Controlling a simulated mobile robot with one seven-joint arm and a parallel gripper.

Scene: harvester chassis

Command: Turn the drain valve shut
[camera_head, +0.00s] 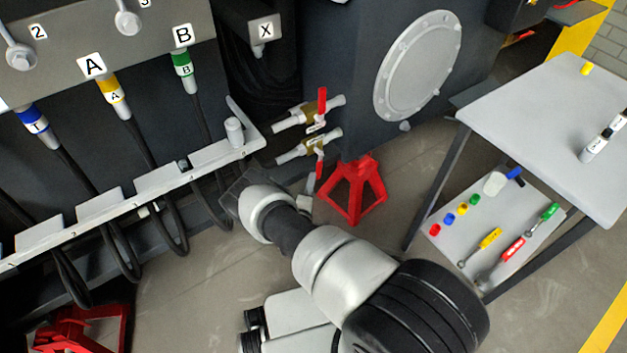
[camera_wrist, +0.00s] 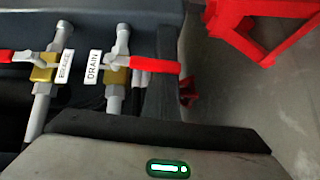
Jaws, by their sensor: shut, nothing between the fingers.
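The drain valve is the right one of two in the wrist view, with a white DRAIN tag (camera_wrist: 93,67) and a brass body (camera_wrist: 117,76). Its red handle (camera_wrist: 155,65) points right, across its pale pipe. In the head view this appears to be the lower valve, its red handle (camera_head: 319,163) pointing down. My gripper (camera_head: 236,186) is shut and empty, left of and below the valves in the head view, apart from the handle. Its fingertips are hard to make out there against the dark chassis.
A second valve (camera_wrist: 43,73) with a red handle stands beside it; in the head view it is the upper one (camera_head: 310,114). A red stand (camera_head: 352,190) is close to the lower handle. A hose rail (camera_head: 160,185) lies left. A table (camera_head: 545,120) with tools stands right.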

